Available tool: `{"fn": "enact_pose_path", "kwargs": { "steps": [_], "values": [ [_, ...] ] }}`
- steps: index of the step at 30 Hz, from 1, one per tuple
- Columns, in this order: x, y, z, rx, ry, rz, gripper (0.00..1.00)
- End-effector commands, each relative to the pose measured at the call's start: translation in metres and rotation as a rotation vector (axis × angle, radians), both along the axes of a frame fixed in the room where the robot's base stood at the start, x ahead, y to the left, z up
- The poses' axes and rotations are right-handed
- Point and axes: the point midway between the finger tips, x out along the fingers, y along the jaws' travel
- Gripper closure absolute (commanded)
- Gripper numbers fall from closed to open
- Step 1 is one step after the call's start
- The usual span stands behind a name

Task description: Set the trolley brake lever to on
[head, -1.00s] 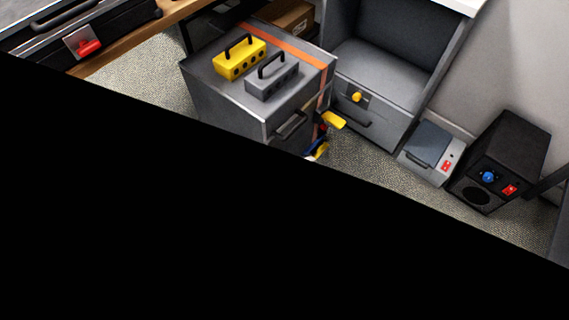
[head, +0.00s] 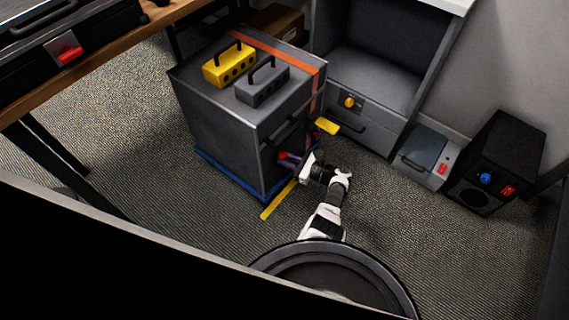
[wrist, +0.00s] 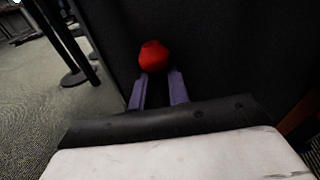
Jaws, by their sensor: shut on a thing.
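The grey trolley (head: 215,120) stands left of centre in the head view, with a blue base edge and an orange strap. My gripper (head: 289,159) is low at the trolley's right-hand face, its purple fingers pointing at that face. In the wrist view a round red knob (wrist: 153,56) sits at the tips of my gripper's purple fingers (wrist: 159,88), against a dark panel. My gripper is shut on this red knob, which looks like the brake lever's end. The lever's shaft and its on or off marks are hidden.
A yellow tab (head: 326,126) sticks out by the trolley's right edge, and a yellow strip (head: 278,200) lies on the floor below. A yellow block (head: 229,66) and a grey block (head: 262,87) stand on top.

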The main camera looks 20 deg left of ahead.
Motion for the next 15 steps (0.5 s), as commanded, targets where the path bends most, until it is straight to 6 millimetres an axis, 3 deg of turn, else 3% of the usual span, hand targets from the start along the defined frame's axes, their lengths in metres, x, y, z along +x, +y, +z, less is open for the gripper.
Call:
{"fn": "enact_pose_path", "kwargs": {
  "steps": [15],
  "values": [
    [0.0087, -0.0015, 0.0042, 0.036, 0.083, -0.001, 1.00]
  ]
}}
